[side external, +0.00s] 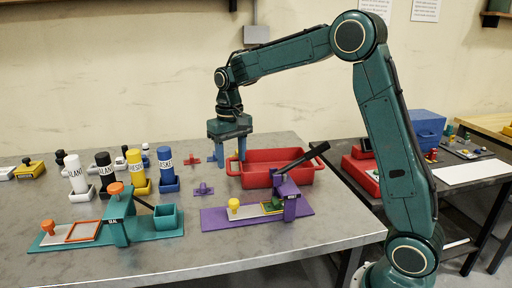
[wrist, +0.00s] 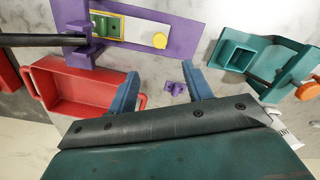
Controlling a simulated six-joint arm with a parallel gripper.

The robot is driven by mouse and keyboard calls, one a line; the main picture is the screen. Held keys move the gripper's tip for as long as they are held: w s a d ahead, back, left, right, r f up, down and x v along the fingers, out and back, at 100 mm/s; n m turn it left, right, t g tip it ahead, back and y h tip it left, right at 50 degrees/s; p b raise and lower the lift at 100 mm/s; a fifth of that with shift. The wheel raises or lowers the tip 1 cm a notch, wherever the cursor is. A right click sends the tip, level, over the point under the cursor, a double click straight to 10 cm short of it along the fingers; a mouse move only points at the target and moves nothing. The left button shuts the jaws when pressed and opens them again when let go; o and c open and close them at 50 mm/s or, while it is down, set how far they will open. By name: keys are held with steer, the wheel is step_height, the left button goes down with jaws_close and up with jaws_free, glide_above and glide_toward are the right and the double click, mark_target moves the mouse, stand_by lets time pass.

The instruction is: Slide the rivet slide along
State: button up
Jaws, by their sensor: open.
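The rivet slide appears to be the grey plate with a yellow knob (side external: 233,203) on the purple station (side external: 225,222). In the wrist view the yellow knob (wrist: 160,40) is at the plate's end, and a yellow frame (wrist: 123,29) holds a green part (wrist: 107,27). The frame sits partly under the purple bridge (side external: 291,207) with the black lever. My gripper (side external: 232,165) is open and empty, pointing down behind the station and well clear of the knob. It also shows in the wrist view (wrist: 160,80).
A red bin (side external: 300,178) with handles stands close beside my gripper. A small purple piece (side external: 203,189) lies on the table; other small coloured pieces lie farther back. The teal seal station (side external: 150,230) and several labelled bottles (side external: 135,168) are to the left.

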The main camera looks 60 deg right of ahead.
mark_target(233, 201)
steer(key=shift+n, duration=0.9)
steer(key=shift+f, duration=0.1)
steer(key=shift+f, duration=6.8)
